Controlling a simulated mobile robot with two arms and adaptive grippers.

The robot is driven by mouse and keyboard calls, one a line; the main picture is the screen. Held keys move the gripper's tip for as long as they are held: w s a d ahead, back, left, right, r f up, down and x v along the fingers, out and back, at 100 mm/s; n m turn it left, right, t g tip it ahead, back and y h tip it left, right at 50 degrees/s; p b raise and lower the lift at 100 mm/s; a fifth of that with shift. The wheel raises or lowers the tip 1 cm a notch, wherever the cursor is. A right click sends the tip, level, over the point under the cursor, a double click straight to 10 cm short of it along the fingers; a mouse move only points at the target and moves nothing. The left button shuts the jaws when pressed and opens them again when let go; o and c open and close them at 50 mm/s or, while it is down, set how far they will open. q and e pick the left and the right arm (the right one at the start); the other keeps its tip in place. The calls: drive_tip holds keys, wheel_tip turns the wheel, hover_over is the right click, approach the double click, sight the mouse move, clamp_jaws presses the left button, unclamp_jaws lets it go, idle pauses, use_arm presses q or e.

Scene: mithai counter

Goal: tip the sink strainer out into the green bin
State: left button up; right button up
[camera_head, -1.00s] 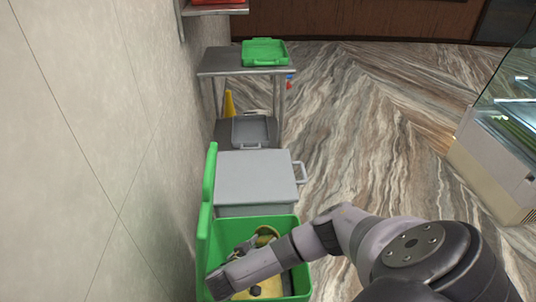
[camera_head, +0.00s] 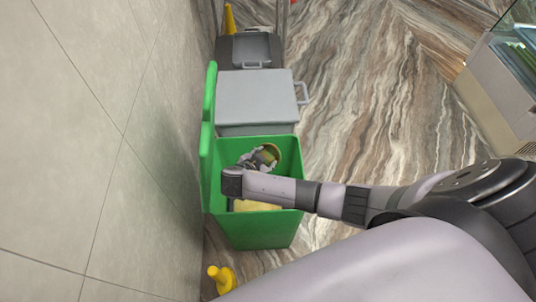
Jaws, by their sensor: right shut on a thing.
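The green bin (camera_head: 262,231) stands open beside the wall, with its green lid (camera_head: 208,145) raised on the wall side. My right arm reaches in from the right across the bin. My right gripper (camera_head: 264,157) is over the bin's opening, shut on the sink strainer (camera_head: 273,152). The strainer is a small round cup, tilted, with olive-green and yellowish matter showing at it. The gripper and wrist hide part of it. Something pale yellow (camera_head: 255,205) shows inside the bin below my wrist. My left gripper is not in view.
A grey bin with a closed lid (camera_head: 254,98) and side handle stands just behind the green bin. A yellow object (camera_head: 222,278) stands on the floor near the wall. A glass counter (camera_head: 500,80) is at right; floor between is clear.

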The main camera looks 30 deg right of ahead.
drive_tip(key=r+y+p, duration=0.1)
drive_tip(key=r+g+p, duration=0.1)
drive_tip(key=p, duration=0.1)
drive_tip(key=shift+w+d+y, duration=0.2)
drive_tip(key=shift+y, duration=0.2)
drive_tip(key=shift+g+y, duration=0.3)
drive_tip(key=shift+r+g+y, duration=0.2)
drive_tip(key=shift+g+y, duration=0.4)
drive_tip(key=shift+y, duration=0.2)
drive_tip(key=shift+r+y+p, duration=0.3)
drive_tip(key=shift+r+p, duration=0.05)
drive_tip(key=shift+p, duration=0.2)
drive_tip(key=r+g+y+p, duration=0.1)
drive_tip(key=p, duration=0.2)
drive_tip(key=shift+r+g+y, duration=0.15)
drive_tip(key=shift+g+y, duration=0.15)
drive_tip(key=shift+w+d+r+g+y+p, duration=0.1)
drive_tip(key=shift+r+g+y+p, duration=0.2)
drive_tip(key=shift+y, duration=0.2)
drive_tip(key=shift+r+g+y, duration=0.25)
drive_tip(key=shift+g+y, duration=0.45)
drive_tip(key=shift+y, duration=0.3)
